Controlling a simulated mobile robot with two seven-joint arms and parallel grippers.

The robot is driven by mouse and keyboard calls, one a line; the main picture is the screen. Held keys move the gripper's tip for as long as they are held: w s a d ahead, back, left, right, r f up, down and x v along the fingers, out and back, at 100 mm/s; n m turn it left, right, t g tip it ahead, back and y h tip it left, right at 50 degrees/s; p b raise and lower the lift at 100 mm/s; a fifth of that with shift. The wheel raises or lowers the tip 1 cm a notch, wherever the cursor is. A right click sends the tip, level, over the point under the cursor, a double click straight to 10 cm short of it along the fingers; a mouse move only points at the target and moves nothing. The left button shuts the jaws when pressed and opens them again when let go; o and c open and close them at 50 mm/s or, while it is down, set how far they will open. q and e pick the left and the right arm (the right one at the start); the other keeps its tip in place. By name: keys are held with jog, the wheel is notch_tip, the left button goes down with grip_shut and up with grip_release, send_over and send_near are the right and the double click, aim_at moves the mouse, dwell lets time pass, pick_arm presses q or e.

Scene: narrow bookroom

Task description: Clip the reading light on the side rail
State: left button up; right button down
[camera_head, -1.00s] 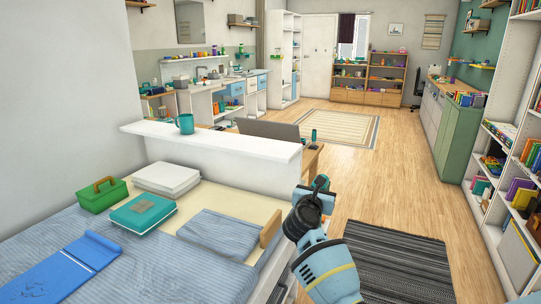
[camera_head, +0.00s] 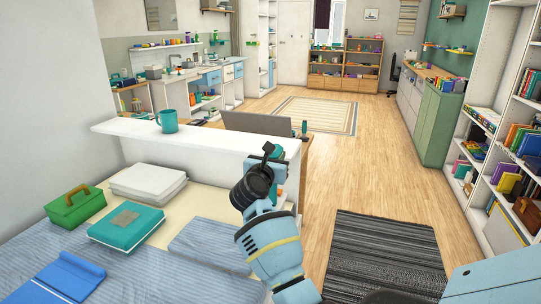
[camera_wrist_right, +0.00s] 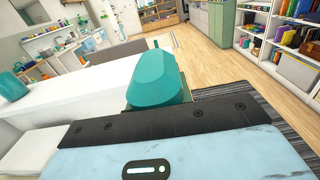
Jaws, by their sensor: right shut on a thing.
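My right gripper (camera_head: 270,162) is shut on a teal thing, which I take to be the reading light (camera_wrist_right: 152,78). In the right wrist view it fills the space ahead of the dark gripper edge. In the head view it is mostly hidden behind the black wrist, near the right end of the white headboard shelf (camera_head: 200,137). I cannot tell whether it touches the headboard. The bed's side rail is largely hidden behind my right arm. My left gripper is not in view.
A teal mug (camera_head: 167,120) stands on the headboard shelf. On the bed lie a green box (camera_head: 73,208), a teal book (camera_head: 126,228), white folded linen (camera_head: 148,183) and a blue folded cloth (camera_head: 68,277). A dark striped rug (camera_head: 385,255) lies on open floor at right.

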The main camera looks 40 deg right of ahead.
aim_at(273, 187)
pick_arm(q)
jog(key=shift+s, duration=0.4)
pick_arm(e)
jog(key=shift+s+r, duration=0.15)
jog(key=shift+r, duration=0.05)
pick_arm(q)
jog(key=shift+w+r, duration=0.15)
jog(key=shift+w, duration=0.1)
